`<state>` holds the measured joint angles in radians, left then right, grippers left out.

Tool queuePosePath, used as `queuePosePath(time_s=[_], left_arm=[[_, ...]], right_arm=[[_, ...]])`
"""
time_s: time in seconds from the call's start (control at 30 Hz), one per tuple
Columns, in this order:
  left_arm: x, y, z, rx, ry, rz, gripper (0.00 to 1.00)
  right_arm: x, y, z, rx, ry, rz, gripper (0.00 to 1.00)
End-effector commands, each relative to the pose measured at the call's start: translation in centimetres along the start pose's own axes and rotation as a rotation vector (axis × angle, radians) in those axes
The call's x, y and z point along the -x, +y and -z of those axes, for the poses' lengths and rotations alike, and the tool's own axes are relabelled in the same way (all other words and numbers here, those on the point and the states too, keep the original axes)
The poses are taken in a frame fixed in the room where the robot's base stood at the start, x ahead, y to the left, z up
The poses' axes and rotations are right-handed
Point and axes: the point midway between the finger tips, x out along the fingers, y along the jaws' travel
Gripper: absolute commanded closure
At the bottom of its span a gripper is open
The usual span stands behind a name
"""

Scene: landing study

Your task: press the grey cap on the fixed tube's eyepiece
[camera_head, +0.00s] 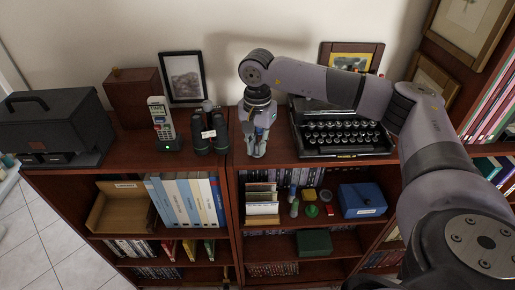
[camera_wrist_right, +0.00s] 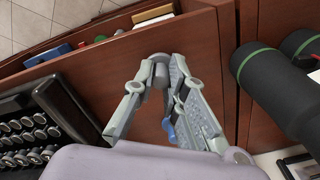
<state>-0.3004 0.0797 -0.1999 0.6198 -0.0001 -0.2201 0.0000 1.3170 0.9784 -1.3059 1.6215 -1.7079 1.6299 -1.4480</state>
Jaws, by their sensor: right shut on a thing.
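My right gripper (camera_head: 257,152) points down over the shelf top, just right of the black binoculars (camera_head: 221,140). In the right wrist view the gripper (camera_wrist_right: 160,62) is shut on a small grey cap (camera_wrist_right: 161,77) held between its fingertips. The binoculars stand upright and also show at the right of the wrist view (camera_wrist_right: 275,92), with green rings around their tubes. They are apart from the gripper. A white label (camera_head: 208,134) is on them. I cannot tell which tube is the fixed one. My left gripper is not in view.
A black typewriter (camera_head: 340,139) stands right of the gripper. Left of the binoculars are a cordless phone (camera_head: 160,122), a wooden box (camera_head: 133,96) and a black case (camera_head: 55,125). A picture frame (camera_head: 183,77) stands behind. The shelf's front edge is close to the gripper.

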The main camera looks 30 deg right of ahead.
Motion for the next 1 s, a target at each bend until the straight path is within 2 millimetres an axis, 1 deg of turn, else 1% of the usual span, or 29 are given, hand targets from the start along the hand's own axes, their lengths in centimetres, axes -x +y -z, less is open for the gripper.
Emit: queuePosePath(time_s=[0.27, 1.0], left_arm=[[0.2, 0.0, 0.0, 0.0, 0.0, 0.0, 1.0], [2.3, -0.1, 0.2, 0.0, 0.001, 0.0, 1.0]], right_arm=[[0.2, 0.0, 0.0, 0.0, 0.0, -0.002, 1.0], [4.0, 0.0, 0.0, 0.0, 0.0, 0.0, 1.0]])
